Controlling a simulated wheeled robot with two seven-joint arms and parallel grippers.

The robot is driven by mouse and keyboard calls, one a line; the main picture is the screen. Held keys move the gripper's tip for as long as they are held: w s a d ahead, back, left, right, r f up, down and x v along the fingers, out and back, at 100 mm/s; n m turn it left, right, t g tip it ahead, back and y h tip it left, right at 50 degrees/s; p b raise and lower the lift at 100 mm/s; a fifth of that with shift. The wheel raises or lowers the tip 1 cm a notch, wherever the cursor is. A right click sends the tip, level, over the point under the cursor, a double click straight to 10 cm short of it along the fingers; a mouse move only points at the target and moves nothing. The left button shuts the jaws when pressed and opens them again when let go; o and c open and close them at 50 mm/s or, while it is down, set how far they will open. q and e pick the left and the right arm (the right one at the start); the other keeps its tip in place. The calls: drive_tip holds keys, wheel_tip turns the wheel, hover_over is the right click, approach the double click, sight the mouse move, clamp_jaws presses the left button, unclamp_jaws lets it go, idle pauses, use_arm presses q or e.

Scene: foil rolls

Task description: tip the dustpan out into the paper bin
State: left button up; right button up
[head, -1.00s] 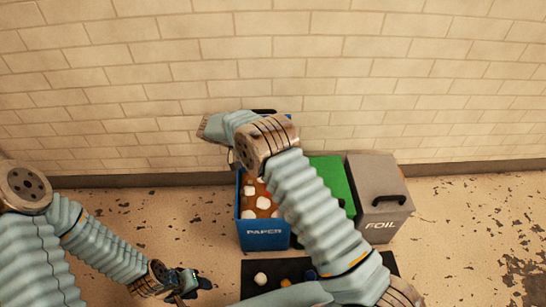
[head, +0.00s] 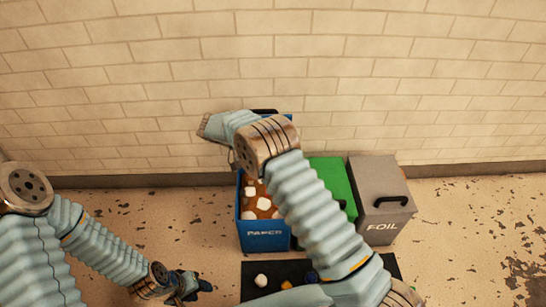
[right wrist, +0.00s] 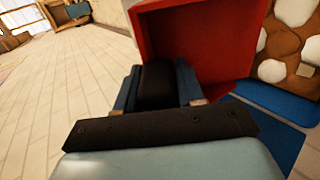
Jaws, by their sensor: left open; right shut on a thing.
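The red dustpan (right wrist: 205,45) shows in the right wrist view, tilted, beside the open paper bin. I see no scraps on the part of it in view. My right gripper (right wrist: 158,88) is shut on its black handle (right wrist: 156,84). The blue paper bin (head: 264,235), lettered PAPER, stands near the wall in the head view, with brown filling and several white pieces inside. It also shows in the right wrist view (right wrist: 265,122). In the head view my right arm hides the dustpan and part of the bin. My left gripper (head: 192,286) is open and empty, low at the left.
A green bin (head: 330,178) and a grey bin (head: 378,190) lettered FOIL stand to the right of the paper bin. A dark mat (head: 250,270) in front holds a white ball (head: 260,281) and other small things. The floor at the left is clear.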

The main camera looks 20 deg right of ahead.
drive_tip(key=shift+r, duration=0.1)
drive_tip(key=shift+r, duration=0.7)
drive_tip(key=shift+f+b, duration=0.55)
drive_tip(key=shift+f, duration=0.25)
drive_tip(key=shift+d, duration=0.1)
